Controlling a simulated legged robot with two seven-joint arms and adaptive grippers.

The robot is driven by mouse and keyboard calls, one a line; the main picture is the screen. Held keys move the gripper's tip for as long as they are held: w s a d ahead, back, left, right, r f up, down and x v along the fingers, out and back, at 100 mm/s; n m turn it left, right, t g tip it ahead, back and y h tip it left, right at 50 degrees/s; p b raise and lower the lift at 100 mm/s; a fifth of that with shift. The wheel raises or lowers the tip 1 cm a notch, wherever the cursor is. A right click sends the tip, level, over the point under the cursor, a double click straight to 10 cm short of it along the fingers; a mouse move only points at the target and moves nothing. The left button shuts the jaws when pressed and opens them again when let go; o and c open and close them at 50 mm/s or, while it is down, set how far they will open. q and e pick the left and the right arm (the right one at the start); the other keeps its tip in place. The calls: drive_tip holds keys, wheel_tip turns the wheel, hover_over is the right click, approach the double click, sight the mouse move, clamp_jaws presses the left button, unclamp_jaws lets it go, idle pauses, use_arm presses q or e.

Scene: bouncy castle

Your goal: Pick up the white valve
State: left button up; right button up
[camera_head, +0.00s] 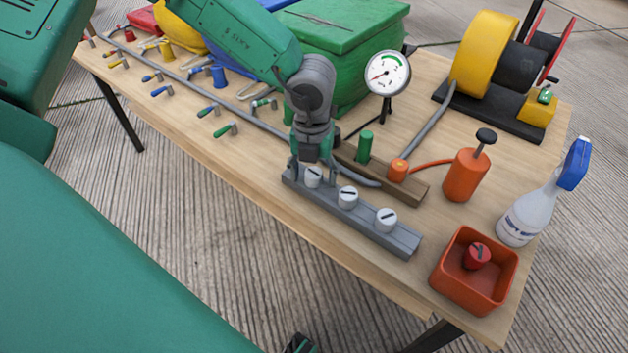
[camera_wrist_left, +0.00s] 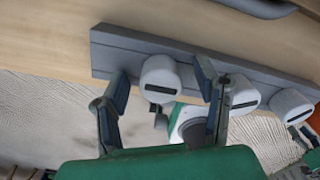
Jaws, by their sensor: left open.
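Three white valves stand in a row on a grey bar (camera_head: 385,242) near the table's front edge. They are the left valve (camera_head: 313,178), the middle valve (camera_head: 347,198) and the right valve (camera_head: 386,219), short round knobs with a dark slot on top. My left gripper (camera_head: 312,171) is open and low over the left valve. In the left wrist view, my left gripper's (camera_wrist_left: 163,70) fingers stand on either side of the left valve (camera_wrist_left: 160,77); I cannot tell whether they touch it. The middle valve (camera_wrist_left: 243,95) is just beyond one finger.
Behind the bar is a brown block (camera_head: 415,188) with a green peg (camera_head: 365,147) and an orange knob (camera_head: 398,168). An orange tray (camera_head: 448,290) holding a red valve (camera_head: 476,256) sits right, near a spray bottle (camera_head: 527,215). A pressure gauge (camera_head: 388,73) stands behind.

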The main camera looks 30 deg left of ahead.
use_arm(q)
drive_tip(key=shift+r, duration=0.1)
drive_tip(key=c, duration=1.1)
